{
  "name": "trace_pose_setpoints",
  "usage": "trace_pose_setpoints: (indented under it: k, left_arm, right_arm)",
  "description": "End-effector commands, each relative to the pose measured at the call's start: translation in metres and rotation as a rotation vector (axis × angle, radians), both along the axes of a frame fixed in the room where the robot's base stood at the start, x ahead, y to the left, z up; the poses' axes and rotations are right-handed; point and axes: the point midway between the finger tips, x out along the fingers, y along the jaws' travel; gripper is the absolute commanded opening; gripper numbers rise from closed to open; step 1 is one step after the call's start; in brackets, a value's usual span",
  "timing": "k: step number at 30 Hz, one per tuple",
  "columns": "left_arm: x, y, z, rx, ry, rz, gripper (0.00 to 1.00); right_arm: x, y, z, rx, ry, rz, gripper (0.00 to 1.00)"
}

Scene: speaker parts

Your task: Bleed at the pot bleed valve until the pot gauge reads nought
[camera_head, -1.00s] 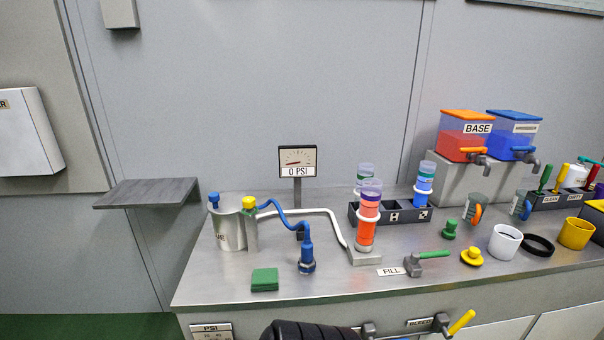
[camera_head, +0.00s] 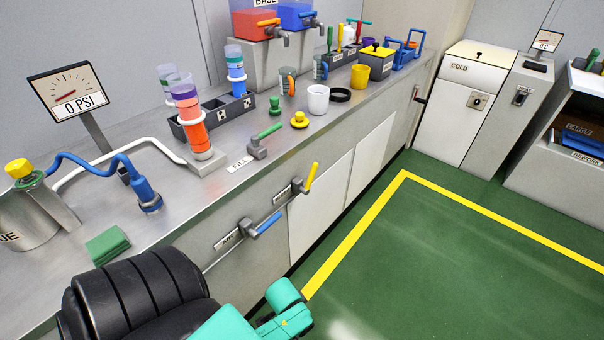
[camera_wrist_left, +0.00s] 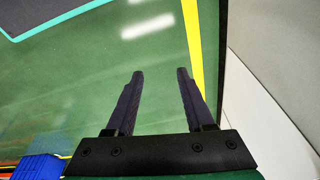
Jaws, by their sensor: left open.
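The gauge (camera_head: 68,91) on a post at the back left of the bench reads "0 PSI". A silver pot (camera_head: 30,215) with a yellow cap (camera_head: 18,168) stands at the left edge, partly cut off. A yellow-handled valve (camera_head: 311,178) is on the bench front; its label is too small to read now but read "BLEED" earlier. A blue-handled valve (camera_head: 268,223) labelled "AIR" is to its lower left. My left gripper (camera_wrist_left: 159,74) is open and empty above the green floor in the left wrist view. Its fingers do not show in the head view. My right gripper is not seen.
A green-handled valve (camera_head: 264,132) marked "FILL", an orange-filled cylinder (camera_head: 193,130) and a green block (camera_head: 107,245) are on the bench. A white "COLD" cabinet (camera_head: 460,100) stands at the right. The green floor (camera_head: 420,240) before the bench is clear.

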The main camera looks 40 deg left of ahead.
Motion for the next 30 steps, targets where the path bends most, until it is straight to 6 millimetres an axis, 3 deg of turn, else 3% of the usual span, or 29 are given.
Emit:
trace_pose_setpoints:
  k: [1, 5, 8, 13, 16, 20, 22, 25, 26, 27, 30]
  left_arm:
    - [0.011, -0.001, 0.011, -0.007, -0.02, 0.008, 0.53]
    - [0.029, -0.003, 0.059, -0.051, -0.067, 0.073, 0.53]
    - [0.045, -0.006, 0.094, -0.169, -0.133, 0.216, 0.53]
    - [0.09, -0.01, 0.14, -0.626, -0.262, 0.705, 0.53]
    - [0.117, 0.0, 0.163, -0.948, -0.299, 1.017, 0.53]
    - [0.15, 0.045, 0.196, -1.49, -0.296, 1.487, 0.53]
    - [0.159, 0.086, 0.213, -1.844, -0.263, 1.736, 0.53]
    - [0.157, 0.145, 0.227, -2.311, -0.193, 1.979, 0.53]
    - [0.155, 0.159, 0.229, 2.399, 0.173, -2.003, 0.53]
    - [0.152, 0.171, 0.231, 2.35, 0.142, -1.911, 0.53]
    - [0.154, 0.182, 0.233, 2.307, 0.111, -1.827, 0.53]
  right_arm:
    - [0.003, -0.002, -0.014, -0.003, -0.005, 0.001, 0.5]
    - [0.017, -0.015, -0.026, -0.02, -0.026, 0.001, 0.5]
    - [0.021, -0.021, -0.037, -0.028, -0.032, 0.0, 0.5]
    - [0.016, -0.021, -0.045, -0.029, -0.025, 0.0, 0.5]
    - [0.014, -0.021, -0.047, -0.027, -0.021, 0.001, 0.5]
    - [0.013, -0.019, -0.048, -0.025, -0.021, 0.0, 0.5]
    - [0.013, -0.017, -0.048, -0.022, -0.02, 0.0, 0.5]
    - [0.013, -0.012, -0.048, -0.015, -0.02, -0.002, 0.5]
    - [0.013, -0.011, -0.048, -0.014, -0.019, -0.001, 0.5]
    - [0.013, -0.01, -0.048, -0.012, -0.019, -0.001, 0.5]
    - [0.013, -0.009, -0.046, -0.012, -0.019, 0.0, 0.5]
